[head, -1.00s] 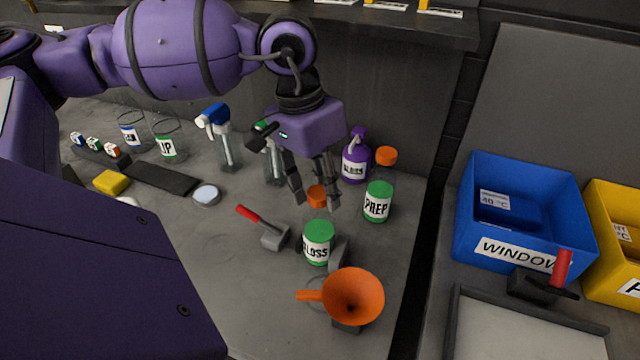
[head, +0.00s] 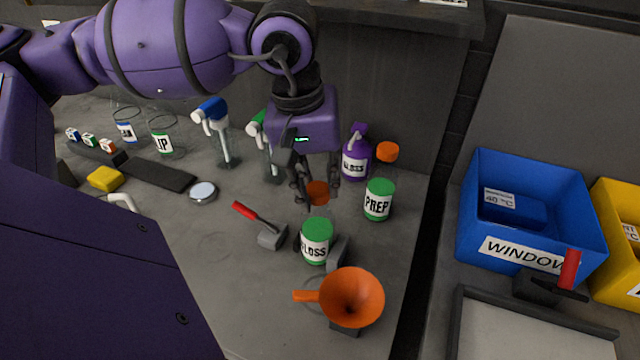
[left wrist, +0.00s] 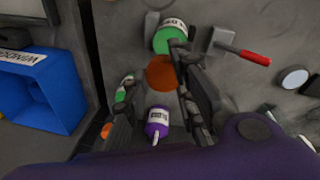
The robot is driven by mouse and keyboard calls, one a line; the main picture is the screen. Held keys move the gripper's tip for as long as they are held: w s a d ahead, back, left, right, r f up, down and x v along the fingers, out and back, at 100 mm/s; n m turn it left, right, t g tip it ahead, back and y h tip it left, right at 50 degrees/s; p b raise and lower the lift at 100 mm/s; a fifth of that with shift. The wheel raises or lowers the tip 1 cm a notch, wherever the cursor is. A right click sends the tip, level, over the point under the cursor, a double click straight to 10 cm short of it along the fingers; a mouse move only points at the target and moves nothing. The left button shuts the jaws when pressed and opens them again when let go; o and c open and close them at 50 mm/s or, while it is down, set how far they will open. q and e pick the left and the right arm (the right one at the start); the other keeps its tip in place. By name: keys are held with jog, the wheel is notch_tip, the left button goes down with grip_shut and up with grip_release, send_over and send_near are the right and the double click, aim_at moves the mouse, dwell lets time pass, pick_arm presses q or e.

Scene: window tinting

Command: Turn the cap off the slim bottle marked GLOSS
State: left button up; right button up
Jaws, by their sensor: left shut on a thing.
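My left gripper (head: 319,198) points down in the middle of the bench, its fingers shut on an orange cap (head: 317,189). The cap also shows as an orange disc between the fingers in the left wrist view (left wrist: 162,73). What is under the cap cannot be made out. A purple bottle marked GLOSS (head: 355,163) stands upright just behind and right of the gripper; it also shows in the left wrist view (left wrist: 157,122). A wide green-lidded jar (head: 316,243), its label reading like GLOSS, stands in front of the gripper. My right gripper is not in view.
A green-lidded PREP jar (head: 379,201) stands close on the right, with another orange cap (head: 387,152) behind it. Spray bottles (head: 220,135) stand behind left. A red-handled scraper (head: 262,228) and an orange funnel (head: 351,297) lie nearer. The blue bin (head: 475,225) is further right.

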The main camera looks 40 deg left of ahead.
pick_arm(q)
jog(key=n, duration=0.2)
jog(key=n+b, duration=0.1)
jog(key=n, duration=0.1)
jog(key=shift+d+f+y, duration=0.15)
jog(key=shift+f+y, duration=0.05)
jog(key=shift+y, duration=0.1)
grip_shut()
jog(key=shift+r+n, duration=0.15)
jog(key=shift+n, duration=0.65)
jog(key=shift+s, duration=0.1)
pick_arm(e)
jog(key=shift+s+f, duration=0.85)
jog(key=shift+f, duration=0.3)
pick_arm(q)
jog(key=o, duration=1.1)
grip_release()
